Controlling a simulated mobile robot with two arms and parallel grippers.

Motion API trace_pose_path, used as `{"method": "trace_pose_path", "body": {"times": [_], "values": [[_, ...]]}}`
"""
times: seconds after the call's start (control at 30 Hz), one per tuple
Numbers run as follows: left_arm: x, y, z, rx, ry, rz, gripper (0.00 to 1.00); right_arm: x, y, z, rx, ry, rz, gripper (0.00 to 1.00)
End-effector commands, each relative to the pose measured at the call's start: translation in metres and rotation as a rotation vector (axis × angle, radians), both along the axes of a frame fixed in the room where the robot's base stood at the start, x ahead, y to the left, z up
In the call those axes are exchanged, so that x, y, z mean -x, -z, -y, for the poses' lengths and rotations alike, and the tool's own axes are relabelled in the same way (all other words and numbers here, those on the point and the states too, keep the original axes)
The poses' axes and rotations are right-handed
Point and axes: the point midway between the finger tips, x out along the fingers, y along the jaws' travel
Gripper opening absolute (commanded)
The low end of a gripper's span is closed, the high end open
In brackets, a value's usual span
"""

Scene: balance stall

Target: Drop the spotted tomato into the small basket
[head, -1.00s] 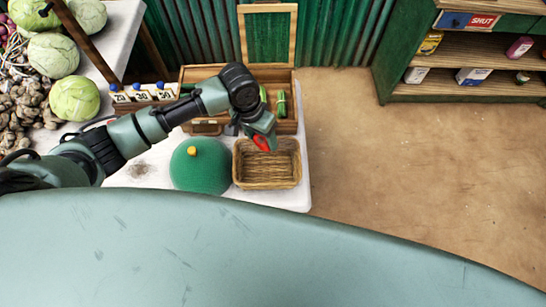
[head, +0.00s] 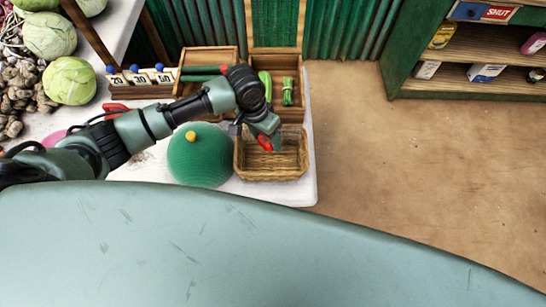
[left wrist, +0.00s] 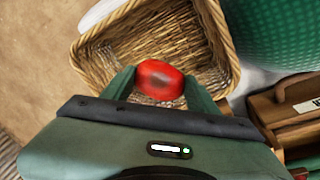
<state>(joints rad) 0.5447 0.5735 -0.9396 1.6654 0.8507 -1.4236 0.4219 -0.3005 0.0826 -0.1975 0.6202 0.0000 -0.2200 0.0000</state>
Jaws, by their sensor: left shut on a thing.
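The spotted tomato (left wrist: 158,81) is red with a dark blotch. In the left wrist view it sits between the fingers of my left gripper (left wrist: 160,86), which is shut on it. My right gripper is not in view.
A large green round thing with a yellow knob (head: 201,155) stands close left of the basket. A wooden box with green vegetables (head: 291,113) is behind it. Number blocks (head: 140,80) and cabbages (head: 70,81) are at left. Shelves (head: 470,70) stand back right.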

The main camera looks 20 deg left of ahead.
Motion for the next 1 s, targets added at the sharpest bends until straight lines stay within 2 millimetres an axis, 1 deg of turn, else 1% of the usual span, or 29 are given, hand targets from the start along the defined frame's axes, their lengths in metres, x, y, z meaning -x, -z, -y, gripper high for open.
{"method": "trace_pose_path", "body": {"times": [0.2, 0.23, 0.3, 0.67, 0.77, 1.0], "values": [[0.000, -0.001, 0.000, 0.000, 0.000, 0.000, 0.17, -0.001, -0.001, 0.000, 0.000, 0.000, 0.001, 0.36], [0.000, -0.001, 0.000, 0.000, 0.000, 0.000, 0.67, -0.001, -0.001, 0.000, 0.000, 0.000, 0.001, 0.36], [0.000, -0.001, 0.000, 0.000, 0.000, 0.000, 0.84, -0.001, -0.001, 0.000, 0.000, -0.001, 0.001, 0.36], [0.000, -0.003, 0.000, 0.000, 0.000, 0.000, 0.84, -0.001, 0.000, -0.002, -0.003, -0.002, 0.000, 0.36], [0.000, -0.013, -0.002, 0.001, 0.002, 0.001, 0.84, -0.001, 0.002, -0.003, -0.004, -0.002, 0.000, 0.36], [0.001, -0.054, -0.009, 0.000, 0.001, 0.003, 0.84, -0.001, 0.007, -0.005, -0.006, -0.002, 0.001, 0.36]]}}
